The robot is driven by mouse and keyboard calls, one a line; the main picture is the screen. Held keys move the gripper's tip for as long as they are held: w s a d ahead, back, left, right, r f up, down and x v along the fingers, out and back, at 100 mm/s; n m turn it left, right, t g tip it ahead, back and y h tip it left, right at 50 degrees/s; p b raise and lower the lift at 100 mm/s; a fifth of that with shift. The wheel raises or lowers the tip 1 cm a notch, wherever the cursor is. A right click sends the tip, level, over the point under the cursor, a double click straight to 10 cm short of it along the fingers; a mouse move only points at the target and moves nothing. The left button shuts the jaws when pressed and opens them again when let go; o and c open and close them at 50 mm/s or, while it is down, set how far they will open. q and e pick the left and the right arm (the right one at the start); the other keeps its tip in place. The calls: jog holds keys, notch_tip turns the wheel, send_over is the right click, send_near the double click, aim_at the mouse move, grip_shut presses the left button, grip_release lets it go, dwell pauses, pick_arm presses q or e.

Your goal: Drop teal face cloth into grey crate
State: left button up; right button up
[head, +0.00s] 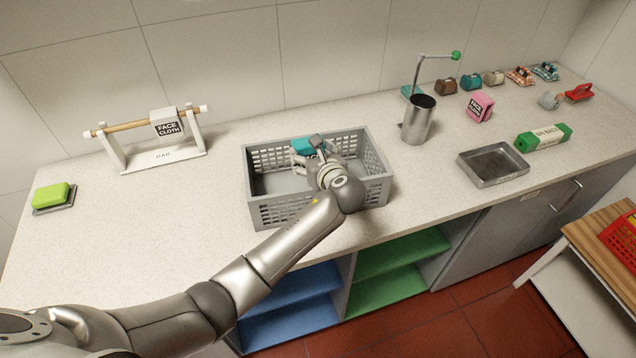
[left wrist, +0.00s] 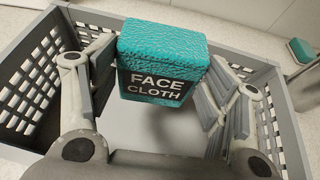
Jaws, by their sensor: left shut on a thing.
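The teal face cloth (head: 309,146) is a folded block with a dark "FACE CLOTH" label. In the left wrist view the cloth (left wrist: 162,48) sits between the two fingers of my left gripper (left wrist: 160,80), which is shut on it. In the head view my left gripper (head: 318,162) is over the grey crate (head: 278,209), at its right half. The crate also shows in the left wrist view (left wrist: 285,110), around and below the cloth. The crate's visible floor is bare. My gripper and arm hide part of the crate and cloth. My right gripper is not in view.
A rail stand (head: 155,155) holds a white face cloth behind left. A green sponge (head: 52,196) lies far left. A metal canister (head: 418,122), a metal tray (head: 493,165) and a green roll (head: 543,137) stand to the right. Several folded cloths line the back right.

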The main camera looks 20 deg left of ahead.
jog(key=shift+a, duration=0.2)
pick_arm(q)
jog(key=o, duration=1)
jog(key=shift+o, duration=0.4)
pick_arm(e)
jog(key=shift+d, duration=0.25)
pick_arm(q)
jog(key=v, duration=1.2)
jog(key=shift+f, duration=0.1)
